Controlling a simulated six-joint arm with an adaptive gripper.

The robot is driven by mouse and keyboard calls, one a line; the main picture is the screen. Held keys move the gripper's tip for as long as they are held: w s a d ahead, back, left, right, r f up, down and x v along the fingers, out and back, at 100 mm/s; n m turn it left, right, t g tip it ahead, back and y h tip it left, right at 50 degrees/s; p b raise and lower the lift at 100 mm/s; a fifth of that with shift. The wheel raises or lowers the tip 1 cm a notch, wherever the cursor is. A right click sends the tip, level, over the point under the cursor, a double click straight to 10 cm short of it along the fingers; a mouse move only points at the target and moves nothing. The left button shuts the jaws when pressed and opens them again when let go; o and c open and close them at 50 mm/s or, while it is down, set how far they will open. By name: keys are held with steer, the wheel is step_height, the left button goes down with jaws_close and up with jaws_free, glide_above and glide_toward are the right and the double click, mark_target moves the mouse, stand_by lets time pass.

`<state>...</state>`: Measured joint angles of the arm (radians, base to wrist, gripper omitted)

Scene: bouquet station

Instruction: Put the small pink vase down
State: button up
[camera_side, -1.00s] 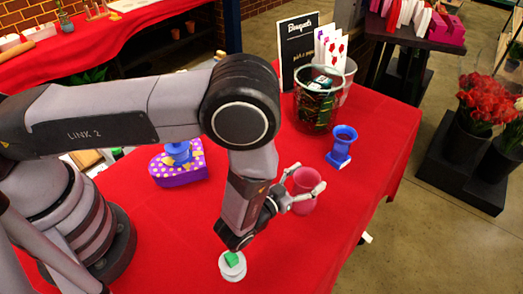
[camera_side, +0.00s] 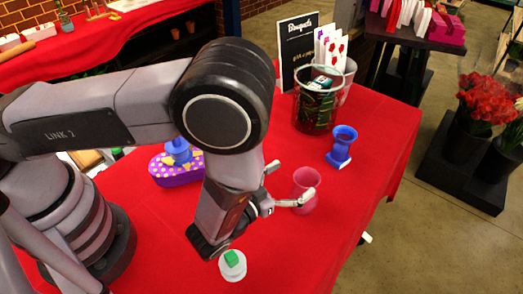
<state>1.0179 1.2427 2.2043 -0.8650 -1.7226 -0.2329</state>
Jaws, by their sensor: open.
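The small pink vase (camera_side: 306,184) stands upright on the red tablecloth, right of the middle. My gripper (camera_side: 293,184) is open beside it, to its left. One finger reaches in front of the vase and the other is behind and to its left. I cannot tell whether the fingers touch the vase.
A blue vase (camera_side: 342,147) stands further back on the right. A glass container (camera_side: 315,105) and a black sign (camera_side: 298,50) are at the back. A purple box (camera_side: 172,169) sits left, and a white round piece with a green block (camera_side: 231,260) is in front. The cloth (camera_side: 350,200) right of the vase is bare.

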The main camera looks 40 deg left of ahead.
steer(key=w+a+r+n+g, duration=0.3)
steer(key=w+r, duration=0.3)
steer(key=r, duration=0.6)
steer(key=s+a+r+g, duration=0.1)
steer(key=a+r+g, duration=0.2)
steer(key=a+r, duration=0.5)
steer(key=s+a+r+g+y, duration=0.1)
steer(key=s+a+r, duration=0.3)
steer(key=s+a, duration=0.4)
steer(key=s+a+r+m+g+y, duration=0.1)
steer(key=s+a+r+g, duration=0.3)
steer(key=s+a, duration=0.5)
steer(key=s+r, duration=0.1)
steer(key=s, duration=0.6)
steer(key=shift+s+g+y, duration=0.2)
steer(key=shift+g+y, duration=0.1)
steer(key=shift+y, duration=0.1)
